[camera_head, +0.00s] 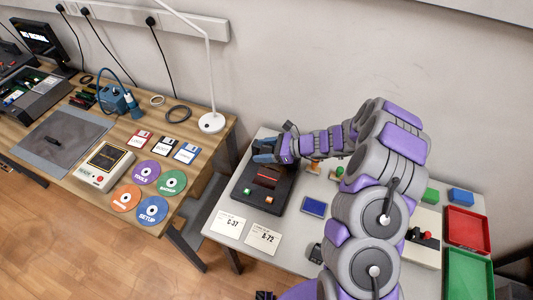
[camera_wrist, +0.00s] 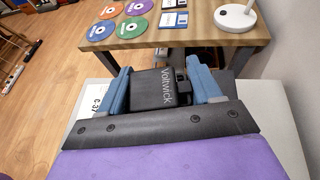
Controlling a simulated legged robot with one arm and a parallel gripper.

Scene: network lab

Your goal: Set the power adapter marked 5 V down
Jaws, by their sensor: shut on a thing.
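My gripper (camera_head: 265,151) is at the back left of the grey table, by the far end of a black device (camera_head: 262,191) with a red strip and coloured buttons. In the wrist view my gripper (camera_wrist: 160,68) has its blue fingers shut on a black power adapter (camera_wrist: 152,88) lettered "Voltwick". No 5 V mark is readable on it. The adapter can hardly be made out in the head view. I cannot tell whether it touches anything below.
Cards C-37 (camera_head: 229,225) and A-72 (camera_head: 264,234) lie at the grey table's (camera_head: 285,218) front left. A blue-screened item (camera_head: 314,207) lies right of the device. Red (camera_head: 468,229) and green (camera_head: 467,274) trays are at right. A wooden desk (camera_head: 205,160) with a lamp (camera_head: 211,122) stands left, across a gap.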

